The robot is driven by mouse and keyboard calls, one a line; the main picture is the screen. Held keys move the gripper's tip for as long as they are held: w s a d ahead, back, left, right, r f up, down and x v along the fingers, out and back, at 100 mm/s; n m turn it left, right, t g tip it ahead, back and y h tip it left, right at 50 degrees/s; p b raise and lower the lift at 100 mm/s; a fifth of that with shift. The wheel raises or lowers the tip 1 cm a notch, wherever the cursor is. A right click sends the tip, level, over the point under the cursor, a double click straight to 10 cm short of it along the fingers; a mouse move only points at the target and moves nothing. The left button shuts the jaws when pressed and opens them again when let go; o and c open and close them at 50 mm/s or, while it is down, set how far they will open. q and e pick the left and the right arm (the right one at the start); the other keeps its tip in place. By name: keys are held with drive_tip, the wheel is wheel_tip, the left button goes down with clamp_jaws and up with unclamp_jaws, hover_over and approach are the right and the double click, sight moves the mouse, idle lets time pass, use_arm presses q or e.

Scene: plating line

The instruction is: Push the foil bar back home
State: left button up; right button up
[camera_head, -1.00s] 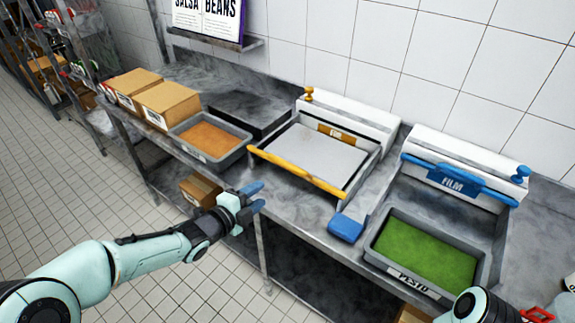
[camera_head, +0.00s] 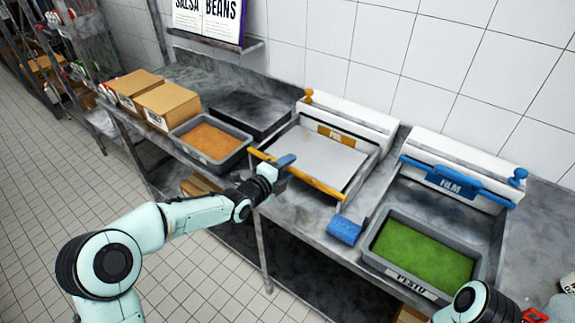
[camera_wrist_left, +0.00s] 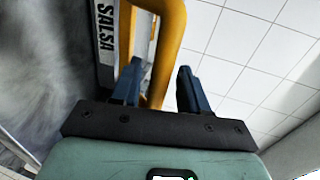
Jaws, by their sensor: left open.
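The foil bar (camera_head: 318,184) is an orange-yellow bar lying across the front of the foil dispenser (camera_head: 383,152), which has a yellow label (camera_head: 336,134) at the back and a pale sheet area between. My left gripper (camera_head: 286,163) is at the bar's left part, at the front of the dispenser, and hides a piece of the bar. In the left wrist view the bar (camera_wrist_left: 172,40) passes between the two dark blue fingers (camera_wrist_left: 158,82), which stand apart. Contact with the bar cannot be told. My right arm shows at the lower right; its gripper is out of view.
A salsa tray (camera_head: 240,150) stands left of the dispenser, with cardboard boxes (camera_head: 167,104) beyond it. To the right are a blue block (camera_head: 345,230), a pesto tray (camera_head: 368,243) and a film dispenser with a blue bar (camera_head: 455,180). Tiled wall stands behind.

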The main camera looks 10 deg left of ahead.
use_arm(q)
drive_tip(key=shift+w+d+f, duration=0.1)
drive_tip(key=shift+w+d, duration=0.05)
drive_tip(key=shift+w, duration=0.05)
